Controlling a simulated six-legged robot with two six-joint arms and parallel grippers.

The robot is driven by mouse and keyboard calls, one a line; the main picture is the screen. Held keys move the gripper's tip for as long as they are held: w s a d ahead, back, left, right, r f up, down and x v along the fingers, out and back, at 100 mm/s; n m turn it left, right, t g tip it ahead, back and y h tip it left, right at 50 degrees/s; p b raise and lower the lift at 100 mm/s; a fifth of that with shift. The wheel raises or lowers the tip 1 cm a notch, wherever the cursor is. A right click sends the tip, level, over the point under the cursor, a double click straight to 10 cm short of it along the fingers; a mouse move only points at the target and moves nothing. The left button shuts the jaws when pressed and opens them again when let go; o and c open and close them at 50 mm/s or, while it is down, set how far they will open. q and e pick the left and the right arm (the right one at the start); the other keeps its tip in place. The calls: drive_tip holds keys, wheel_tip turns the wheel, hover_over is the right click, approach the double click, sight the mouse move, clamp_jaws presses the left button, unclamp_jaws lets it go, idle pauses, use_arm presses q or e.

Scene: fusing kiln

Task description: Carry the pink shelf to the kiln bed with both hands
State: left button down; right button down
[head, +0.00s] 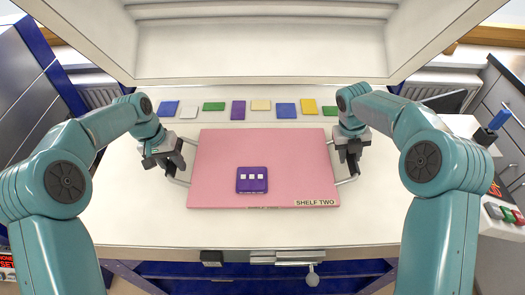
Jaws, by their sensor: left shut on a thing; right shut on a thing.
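The pink shelf (225,155) is a flat board with "SHELF TWO" on its front edge, in the middle of the head view. A purple square tile with white squares (252,187) lies on it. A metal handle sticks out at each side of the shelf. My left gripper (176,166) is shut on the left handle. My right gripper (348,165) is shut on the right handle. The shelf is over the white kiln bed (290,228); I cannot tell whether it touches the bed or hangs just above it. The fingertips are partly hidden.
A row of coloured glass pieces (238,110) lies along the back of the bed. The raised kiln lid (260,50) is above and behind. A latch (288,257) is on the front edge. Side counters stand left and right.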

use_arm(q)
drive_tip(key=shift+f+b, duration=0.3)
drive_tip(key=shift+f, duration=0.1)
use_arm(e)
drive_tip(key=shift+f, duration=0.45)
use_arm(q)
drive_tip(key=c, duration=0.8)
unclamp_jaws()
drive_tip(key=shift+r, duration=0.15)
use_arm(e)
drive_tip(key=c, duration=0.8)
unclamp_jaws()
drive_tip(key=shift+r, duration=0.15)
use_arm(q)
drive_tip(key=shift+o, duration=0.2)
use_arm(e)
drive_tip(key=shift+o, duration=0.2)
